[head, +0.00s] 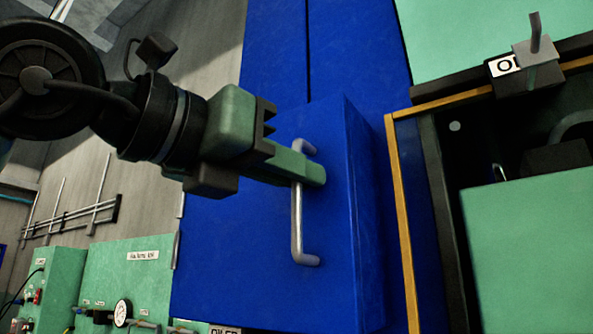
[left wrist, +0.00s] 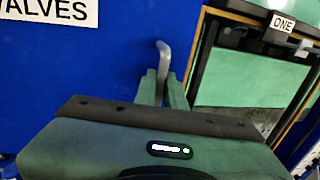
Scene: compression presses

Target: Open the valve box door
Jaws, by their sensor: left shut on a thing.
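The blue valve box (head: 330,275) stands in the middle of the head view, with a metal bar handle (head: 297,225) upright on its front near the right edge. My left gripper (head: 308,170) comes in from the left and is shut on the upper part of the handle. In the left wrist view, the fingers (left wrist: 163,92) are closed around the handle (left wrist: 163,55), whose bent end shows above them. A white label (left wrist: 48,10) reading "VALVES" is on the blue door face. I see no clear gap at the door edge. My right gripper is not in view.
Right of the box stands a frame with a yellow edge (head: 401,220) and green panels (head: 530,250). A green panel with a gauge (head: 122,312) is at the lower left. Grey wall and floor lie behind my left arm.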

